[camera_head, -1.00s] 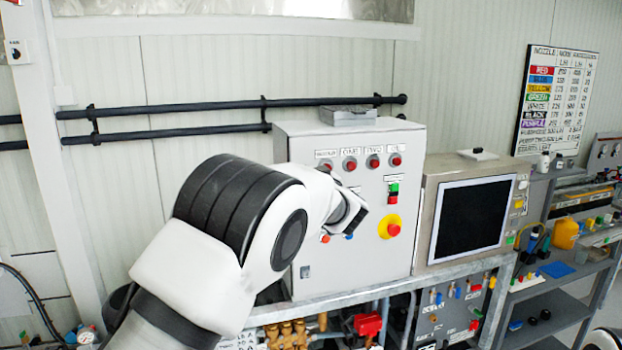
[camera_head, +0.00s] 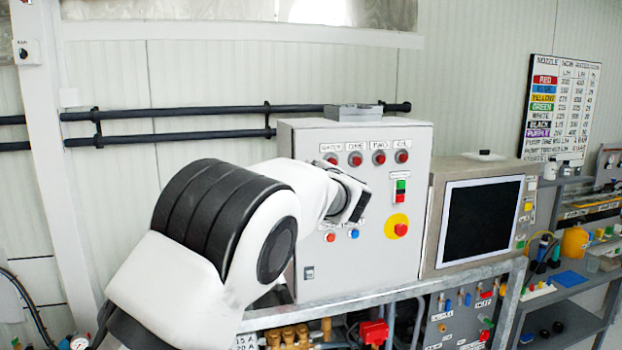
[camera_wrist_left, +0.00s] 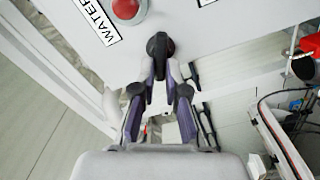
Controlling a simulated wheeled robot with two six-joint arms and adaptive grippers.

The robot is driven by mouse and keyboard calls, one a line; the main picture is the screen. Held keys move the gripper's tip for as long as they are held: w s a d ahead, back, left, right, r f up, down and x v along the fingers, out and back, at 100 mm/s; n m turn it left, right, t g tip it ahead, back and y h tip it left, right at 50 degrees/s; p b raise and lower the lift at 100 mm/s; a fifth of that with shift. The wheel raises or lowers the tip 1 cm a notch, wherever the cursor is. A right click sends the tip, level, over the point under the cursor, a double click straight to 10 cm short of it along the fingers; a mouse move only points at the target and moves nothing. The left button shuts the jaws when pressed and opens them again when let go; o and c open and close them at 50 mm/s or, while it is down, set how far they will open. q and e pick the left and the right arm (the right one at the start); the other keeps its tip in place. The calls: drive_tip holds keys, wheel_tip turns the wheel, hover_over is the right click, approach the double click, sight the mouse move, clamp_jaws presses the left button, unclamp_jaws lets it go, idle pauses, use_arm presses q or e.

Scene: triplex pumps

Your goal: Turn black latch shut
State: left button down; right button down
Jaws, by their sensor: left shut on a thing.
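The black latch (camera_wrist_left: 158,46) shows in the left wrist view on the grey cabinet's face, close to the red button (camera_wrist_left: 127,8) labelled WATER. My left gripper (camera_wrist_left: 161,74) is shut on the latch, its two fingertips on either side of the latch's lower end. In the head view my left arm covers the cabinet's left part, and the latch and fingertips are hidden behind it. The grey cabinet (camera_head: 387,265) stands upright with its door closed. My right gripper is in neither view.
Red buttons run along the cabinet's top, with a yellow-ringed emergency stop (camera_head: 397,226) to the right. A monitor (camera_head: 479,220) stands beside the cabinet. Brass valves (camera_head: 288,336) and a red fitting (camera_head: 373,331) lie below. Black pipes (camera_head: 190,110) cross the wall behind.

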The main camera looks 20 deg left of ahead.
use_arm(q)
drive_tip(key=n+b, duration=0.3)
drive_tip(key=n, duration=0.2)
drive_tip(key=shift+w, duration=0.15)
drive_tip(key=shift+r, duration=0.15)
idle(0.4)
